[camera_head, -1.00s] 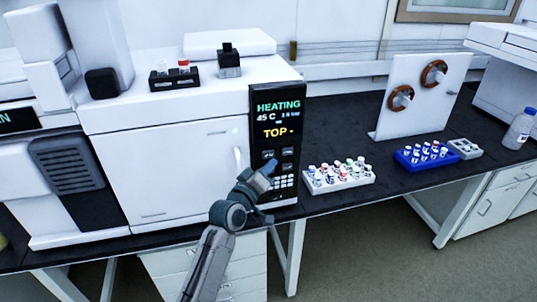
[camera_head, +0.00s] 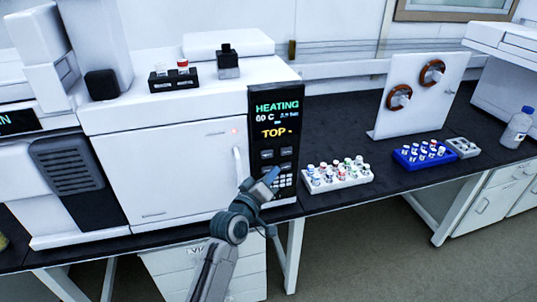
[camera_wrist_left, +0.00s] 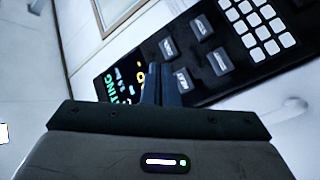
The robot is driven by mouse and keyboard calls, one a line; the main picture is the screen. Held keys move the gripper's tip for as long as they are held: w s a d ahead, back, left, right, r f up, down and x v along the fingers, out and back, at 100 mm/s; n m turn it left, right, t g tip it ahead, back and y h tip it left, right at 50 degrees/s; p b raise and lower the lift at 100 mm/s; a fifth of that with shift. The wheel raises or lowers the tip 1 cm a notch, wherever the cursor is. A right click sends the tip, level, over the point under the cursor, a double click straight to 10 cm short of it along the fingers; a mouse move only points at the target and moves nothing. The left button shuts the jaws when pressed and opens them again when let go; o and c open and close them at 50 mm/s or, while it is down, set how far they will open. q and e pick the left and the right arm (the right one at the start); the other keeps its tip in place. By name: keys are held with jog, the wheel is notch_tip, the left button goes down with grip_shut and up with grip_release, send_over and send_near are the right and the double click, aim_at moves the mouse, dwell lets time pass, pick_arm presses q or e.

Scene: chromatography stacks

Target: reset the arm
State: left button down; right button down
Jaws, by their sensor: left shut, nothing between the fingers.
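My left arm comes up from the bottom of the head view. Its left gripper (camera_head: 270,178) is shut and empty, in front of the lower keypad of the instrument's dark control panel (camera_head: 275,119). In the left wrist view the shut fingers (camera_wrist_left: 160,84) point at the panel (camera_wrist_left: 195,84), with its buttons and number keys beside them. I cannot tell whether the fingertips touch the panel. The panel's screen reads HEATING, 60 C and TOP. My right gripper is not in view.
The white instrument (camera_head: 168,178) has a door handle (camera_head: 238,167) just left of the gripper. A white vial tray (camera_head: 338,184) stands to the right on the bench. Beyond it are a blue vial rack (camera_head: 425,165), a grey rack (camera_head: 463,154), a bottle (camera_head: 517,128) and a white stand with brown rings (camera_head: 412,115).

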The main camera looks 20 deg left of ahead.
pick_arm(q)
notch_tip(320, 180, down, 23)
jog(key=s+a+m+g+y, duration=0.1)
jog(key=s+a+g+y, duration=0.1)
jog(key=g, duration=0.2)
jog(key=s+a+f+m+g, duration=0.1)
jog(key=s+f+g, duration=0.1)
jog(key=s+f, duration=0.35)
jog(key=s+a+f+g+y, duration=0.1)
jog(key=s+f, duration=0.1)
jog(key=f, duration=0.7)
jog(key=s+a+f+m+g, duration=0.15)
jog(key=s+f, duration=0.25)
jog(key=f, duration=0.4)
jog(key=s+a+f+m+g+y, duration=0.1)
jog(key=s+a+f+g, duration=0.1)
jog(key=s+f, duration=0.7)
jog(key=s+a+f+m+g, duration=0.1)
jog(key=s+f+g, duration=0.2)
jog(key=s+f, duration=0.6)
jog(key=s+a+f+m+g, duration=0.1)
jog(key=s+f+g, duration=0.1)
jog(key=s, duration=1)
jog(key=s+a+f+m+g, duration=0.1)
jog(key=s+a+f, duration=0.1)
jog(key=s, duration=1.1)
jog(key=shift+a+f+g+y, duration=0.15)
jog(key=shift+f+g+y, duration=0.25)
jog(key=shift+f, duration=0.1)
